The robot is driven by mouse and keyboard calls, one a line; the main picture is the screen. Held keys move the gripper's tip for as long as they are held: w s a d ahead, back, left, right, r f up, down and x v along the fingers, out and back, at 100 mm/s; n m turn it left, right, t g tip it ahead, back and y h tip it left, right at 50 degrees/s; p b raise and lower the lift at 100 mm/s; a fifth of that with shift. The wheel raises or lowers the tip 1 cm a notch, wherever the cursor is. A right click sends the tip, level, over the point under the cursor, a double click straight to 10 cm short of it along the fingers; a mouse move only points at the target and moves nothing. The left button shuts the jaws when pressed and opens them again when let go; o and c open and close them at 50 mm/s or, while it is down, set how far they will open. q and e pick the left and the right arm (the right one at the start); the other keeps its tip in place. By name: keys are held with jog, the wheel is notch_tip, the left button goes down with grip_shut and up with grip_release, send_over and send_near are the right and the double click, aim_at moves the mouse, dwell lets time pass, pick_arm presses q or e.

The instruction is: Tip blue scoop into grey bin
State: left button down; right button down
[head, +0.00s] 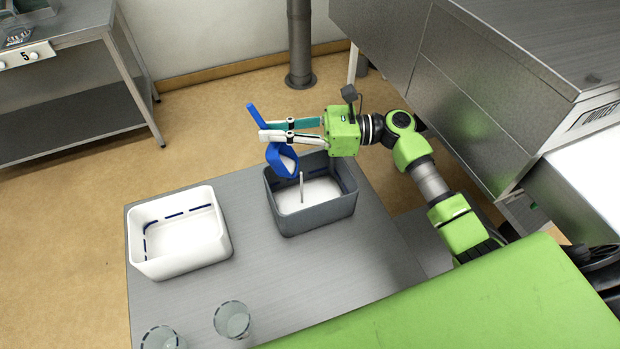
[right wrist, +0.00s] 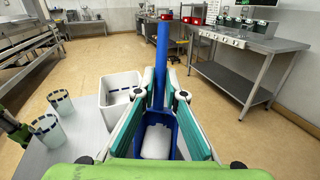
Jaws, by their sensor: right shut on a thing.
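The blue scoop (head: 281,160) is above the back left corner of the grey bin (head: 318,212), with white material in its bowl. My right gripper (head: 275,133) is shut on the scoop's blue handle, which rises above the fingers. In the right wrist view the scoop (right wrist: 158,137) lies between the fingers, its bowl holding white material. The grey bin stands on the metal table and holds white material, with a thin pale upright piece standing in it.
A white bin (head: 180,264) with white material and a dashed blue line inside stands left of the grey bin. Two clear beakers (head: 232,319) stand at the table's front. A steel hood unit (head: 470,110) is at the right.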

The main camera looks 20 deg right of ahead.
jog(key=shift+s+d, duration=0.2)
jog(key=shift+w+b, duration=0.1)
jog(key=shift+b, duration=0.25)
jog(key=shift+s+d+r+y+b, duration=0.15)
jog(key=shift+s+d+y+b, duration=0.15)
jog(key=shift+d+y+b, duration=0.15)
jog(key=shift+w+a, duration=0.1)
